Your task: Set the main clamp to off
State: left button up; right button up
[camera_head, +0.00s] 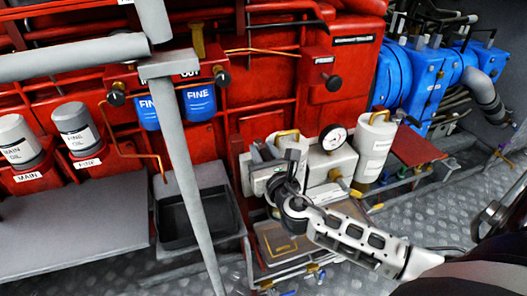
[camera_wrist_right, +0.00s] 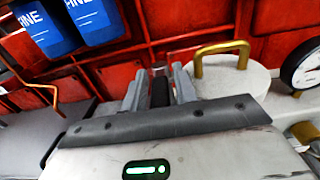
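I cannot make out for certain which part is the main clamp. A red holder labelled MAIN (camera_head: 27,177) carries a grey-and-white MAIN OIL canister (camera_head: 16,139) at the far left in the head view. My right gripper (camera_head: 275,153) is in front of the red machine, beside a white block with a gauge, well to the right of that holder. In the right wrist view its two grey fingers (camera_wrist_right: 158,88) stand apart. A dark part shows between them, and I cannot tell whether they touch it. My left gripper is not in view.
A FINE OIL canister (camera_head: 75,126) stands beside the MAIN one. Blue FINE filters (camera_head: 199,103) hang above a dark tray (camera_head: 196,218). A grey post (camera_head: 190,175) crosses in front. A white cylinder with a brass handle (camera_wrist_right: 232,82) and a gauge (camera_head: 334,138) are close to my right gripper.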

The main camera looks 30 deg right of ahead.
grip_shut()
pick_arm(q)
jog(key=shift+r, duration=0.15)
pick_arm(e)
jog(key=shift+a+h, duration=0.1)
jog(key=shift+h, duration=0.2)
jog(key=shift+a+r+m+g+h+p, duration=0.15)
jog(key=shift+m+g+h+p, duration=0.15)
jog(key=shift+m+h+p, duration=0.35)
jog(key=m+h, duration=0.1)
jog(key=m+g+h, duration=0.1)
jog(key=h, duration=0.1)
jog(key=shift+w+a, duration=0.2)
jog(key=shift+a, duration=0.15)
pick_arm(q)
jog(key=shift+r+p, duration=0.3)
jog(key=shift+p, duration=0.05)
pick_arm(e)
jog(key=shift+w+a+m+g+h, duration=0.15)
jog(key=shift+m+g+h, duration=0.55)
jog(key=shift+h, duration=0.15)
jog(key=shift+w+a+m+g+h, duration=0.1)
jog(key=shift+a+m+g+h, duration=0.05)
jog(key=shift+m+g+h, duration=0.6)
jog(key=shift+h, duration=0.25)
